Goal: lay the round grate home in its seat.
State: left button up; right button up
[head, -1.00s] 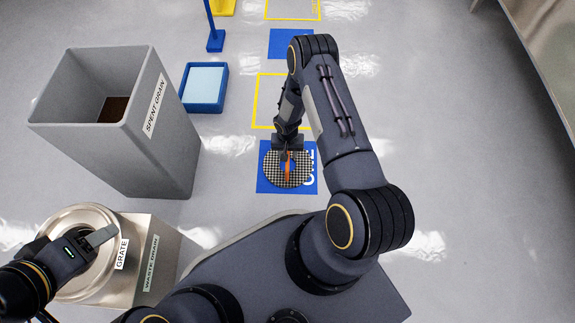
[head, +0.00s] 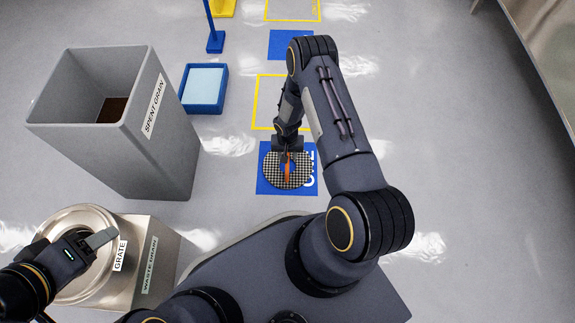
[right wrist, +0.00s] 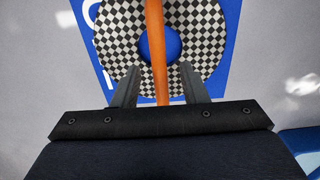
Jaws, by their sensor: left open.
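The round grate (head: 273,168) is a black-and-white checkered disc with an orange bar across its middle. It lies flat on a blue floor mat (head: 264,187). It also shows in the right wrist view (right wrist: 205,40), with blue visible through its centre. My right gripper (head: 288,157) is down at the grate; in the right wrist view its open fingers (right wrist: 158,80) stand either side of the orange bar, with gaps. A round metal vessel (head: 75,220) bears the label GRATE at lower left. My open left gripper (head: 108,240) is over its top and partly hides the opening.
A tall grey SPENT GRAIN bin (head: 150,160) stands behind the vessel. A WASTE GRAIN box (head: 160,260) adjoins the vessel. A blue tray (head: 205,106) and a blue post (head: 215,42) are farther back. Grey floor is clear to the right.

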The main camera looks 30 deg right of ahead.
jog(key=shift+c, duration=0.2)
grip_shut()
dwell(1.1)
